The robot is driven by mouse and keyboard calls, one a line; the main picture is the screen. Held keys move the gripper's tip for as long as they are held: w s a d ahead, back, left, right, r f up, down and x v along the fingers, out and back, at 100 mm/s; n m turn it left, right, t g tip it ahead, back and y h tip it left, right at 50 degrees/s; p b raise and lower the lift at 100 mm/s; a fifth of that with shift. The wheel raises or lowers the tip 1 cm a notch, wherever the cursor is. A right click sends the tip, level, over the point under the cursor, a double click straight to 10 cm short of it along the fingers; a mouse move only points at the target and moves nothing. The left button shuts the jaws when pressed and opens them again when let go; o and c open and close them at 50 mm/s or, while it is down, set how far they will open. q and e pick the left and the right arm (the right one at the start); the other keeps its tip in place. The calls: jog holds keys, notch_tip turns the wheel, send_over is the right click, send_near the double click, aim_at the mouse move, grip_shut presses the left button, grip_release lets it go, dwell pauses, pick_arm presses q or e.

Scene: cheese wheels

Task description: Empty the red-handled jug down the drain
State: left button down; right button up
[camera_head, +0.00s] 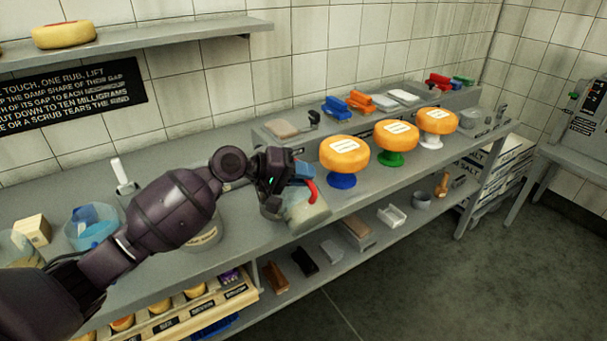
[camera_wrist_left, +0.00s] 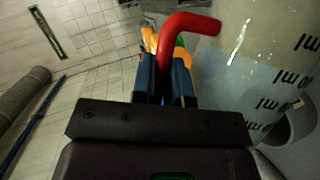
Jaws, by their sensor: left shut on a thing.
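The jug (camera_head: 308,212) is clear, with a red handle (camera_head: 313,190), and is at the middle of the head view, by the counter's front edge. My left gripper (camera_head: 300,172) is shut on the red handle. In the left wrist view the blue fingers (camera_wrist_left: 164,78) close around the handle (camera_wrist_left: 192,22). There the jug (camera_wrist_left: 255,45) shows dark ml marks and a pale bluish liquid inside. I cannot tell its exact tilt or whether it touches the counter. I cannot make out a drain. My right gripper is not in view.
The grey counter (camera_head: 262,238) carries three orange cheese wheels on blue (camera_head: 343,153), green (camera_head: 396,134) and white (camera_head: 438,120) stands, right of the jug. Brushes (camera_head: 336,108) line a raised back shelf.

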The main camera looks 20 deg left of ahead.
pick_arm(q)
jog(key=shift+r, duration=0.1)
jog(key=shift+w+a, duration=0.1)
dwell(0.4)
jog(key=shift+w+a+r+n, duration=0.2)
jog(key=shift+a+r+n, duration=0.05)
jog(key=shift+n, duration=0.05)
dwell(0.4)
dwell(0.4)
jog(key=shift+w+a+r+h, duration=0.2)
jog(key=shift+w+a+h, duration=0.1)
jog(key=shift+h, duration=0.1)
jog(key=shift+s, duration=0.1)
dwell(0.4)
dwell(0.3)
